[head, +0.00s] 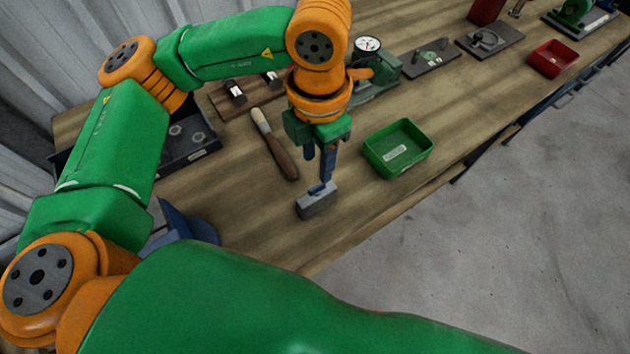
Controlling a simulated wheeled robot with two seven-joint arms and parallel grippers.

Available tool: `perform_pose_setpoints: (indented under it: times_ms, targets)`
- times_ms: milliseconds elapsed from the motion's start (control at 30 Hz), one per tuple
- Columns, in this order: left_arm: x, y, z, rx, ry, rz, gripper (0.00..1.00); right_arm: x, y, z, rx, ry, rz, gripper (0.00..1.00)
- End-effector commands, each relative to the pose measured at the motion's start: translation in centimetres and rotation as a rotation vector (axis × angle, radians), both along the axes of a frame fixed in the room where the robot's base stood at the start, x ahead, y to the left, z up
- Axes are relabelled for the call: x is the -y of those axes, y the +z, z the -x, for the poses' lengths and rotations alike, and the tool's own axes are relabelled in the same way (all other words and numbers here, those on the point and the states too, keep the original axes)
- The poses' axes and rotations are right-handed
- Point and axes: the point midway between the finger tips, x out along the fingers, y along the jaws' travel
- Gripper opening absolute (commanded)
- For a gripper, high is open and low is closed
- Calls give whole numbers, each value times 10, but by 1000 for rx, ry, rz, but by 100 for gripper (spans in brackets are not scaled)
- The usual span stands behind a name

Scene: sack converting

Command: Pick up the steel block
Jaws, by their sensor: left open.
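The steel block (318,203) is a small grey block lying on the wooden bench near its front edge. My left gripper (321,176) comes down from above with its blue fingers pointing at the bench. It is open, and its fingertips are just above or at the block's far side. I cannot tell whether a finger touches the block. My right gripper is not in view.
A green tray (371,160) stands right of the gripper. A wooden-handled brush (279,153) lies to the left. A dial gauge device (368,50) stands behind, and a red tray (553,60) is far right. The bench front around the block is clear.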

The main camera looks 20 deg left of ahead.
Motion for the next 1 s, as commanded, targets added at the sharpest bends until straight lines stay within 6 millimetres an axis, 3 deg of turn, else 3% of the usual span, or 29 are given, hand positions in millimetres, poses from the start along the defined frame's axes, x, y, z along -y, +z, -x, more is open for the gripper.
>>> perform_pose_setpoints:
  times_ms: [200,300,567,733,1000]
  targets:
    - [-2,-34,8,-11,-2,1,46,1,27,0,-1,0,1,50]
    - [-1,-54,7,-10,-1,3,46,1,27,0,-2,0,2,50]
    - [-1,-62,6,-5,-2,5,46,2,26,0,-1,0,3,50]
    - [0,-61,6,-5,-2,5,0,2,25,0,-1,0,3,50]
    - [0,-61,6,-6,-2,6,0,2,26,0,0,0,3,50]
